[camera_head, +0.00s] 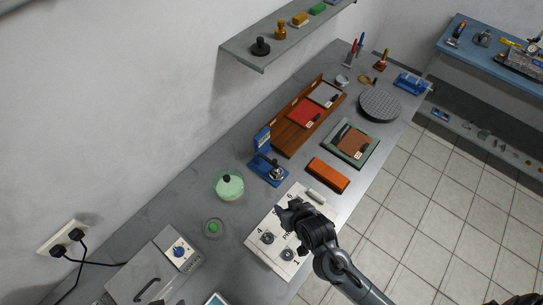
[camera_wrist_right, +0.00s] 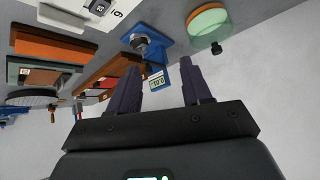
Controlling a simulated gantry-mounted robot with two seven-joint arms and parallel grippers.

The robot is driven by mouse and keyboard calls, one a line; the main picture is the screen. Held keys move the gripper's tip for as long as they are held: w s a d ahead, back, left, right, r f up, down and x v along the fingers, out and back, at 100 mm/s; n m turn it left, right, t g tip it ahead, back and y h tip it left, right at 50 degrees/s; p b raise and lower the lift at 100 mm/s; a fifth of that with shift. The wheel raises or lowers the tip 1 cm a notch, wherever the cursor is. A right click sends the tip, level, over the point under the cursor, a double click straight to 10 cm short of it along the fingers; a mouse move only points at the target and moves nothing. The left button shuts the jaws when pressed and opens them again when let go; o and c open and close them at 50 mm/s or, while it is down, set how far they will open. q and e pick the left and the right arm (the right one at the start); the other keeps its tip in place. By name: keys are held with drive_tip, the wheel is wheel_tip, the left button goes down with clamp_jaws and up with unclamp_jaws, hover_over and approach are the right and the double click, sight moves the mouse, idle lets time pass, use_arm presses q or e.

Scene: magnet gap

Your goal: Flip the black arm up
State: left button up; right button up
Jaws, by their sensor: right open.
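My right gripper (camera_head: 284,211) is over the white panel (camera_head: 262,256), which carries black knobs and printed numbers. In the right wrist view its two dark fingers (camera_wrist_right: 160,66) are apart with nothing between them. A blue device (camera_head: 266,166) stands on the bench just beyond the panel, with an upright part and a dark and metal part at its base. It also shows in the right wrist view (camera_wrist_right: 159,80), with a small display. I cannot clearly make out a black arm; my gripper hides part of the panel. My left gripper is not in view.
A green round pot (camera_head: 229,187) stands left of the blue device. An orange block (camera_head: 328,175) and a framed plate (camera_head: 370,137) lie to its right. A wooden tray (camera_head: 290,140) is behind. A grey box (camera_head: 152,275) is at front left; a shelf (camera_head: 285,40) hangs above.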

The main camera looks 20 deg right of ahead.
drive_tip(key=w+f+m+t+h+b, duration=0.25)
drive_tip(key=w+f+b, duration=0.25)
drive_tip(key=w+f, duration=0.3)
drive_tip(key=t+h+b, duration=0.4)
drive_tip(key=t+b, duration=0.1)
drive_tip(key=t, duration=0.1)
approach(275, 163)
drive_tip(key=x, duration=0.3)
use_arm(q)
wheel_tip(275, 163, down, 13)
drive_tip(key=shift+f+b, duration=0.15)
drive_tip(key=shift+b, duration=0.2)
use_arm(e)
drive_tip(key=x, duration=0.9)
drive_tip(key=shift+w+d, duration=0.1)
drive_tip(key=shift+w, duration=0.25)
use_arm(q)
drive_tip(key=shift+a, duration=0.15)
use_arm(e)
clamp_jaws()
